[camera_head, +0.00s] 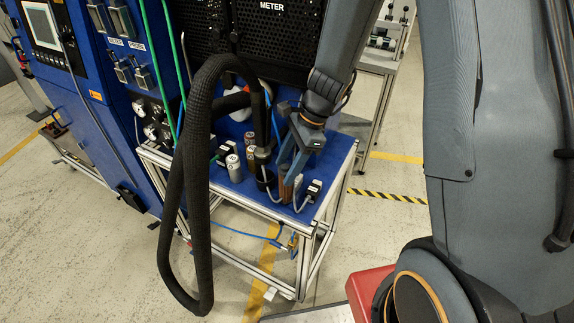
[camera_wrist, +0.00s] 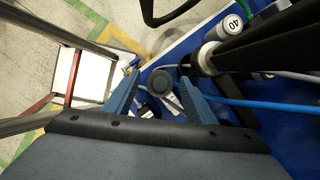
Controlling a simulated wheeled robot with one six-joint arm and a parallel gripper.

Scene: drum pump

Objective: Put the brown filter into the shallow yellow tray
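The brown filter (camera_head: 286,189) stands near the front right of the blue-topped cart in the head view, partly hidden by my gripper (camera_head: 289,172). In the wrist view, a round grey top (camera_wrist: 161,81), likely the filter's, lies between the two blue fingers of my gripper (camera_wrist: 160,84). The fingers are apart, with a gap visible on each side of that top. I cannot tell how far down the fingers reach. I cannot make out the shallow yellow tray in either view.
Several cans, one silver (camera_head: 234,169), stand left of my gripper on the cart top (camera_head: 222,181). A thick black hose (camera_head: 197,180) loops over the cart's left side. A black connector (camera_head: 313,190) sits close right of the filter. Blue machine cabinets stand behind.

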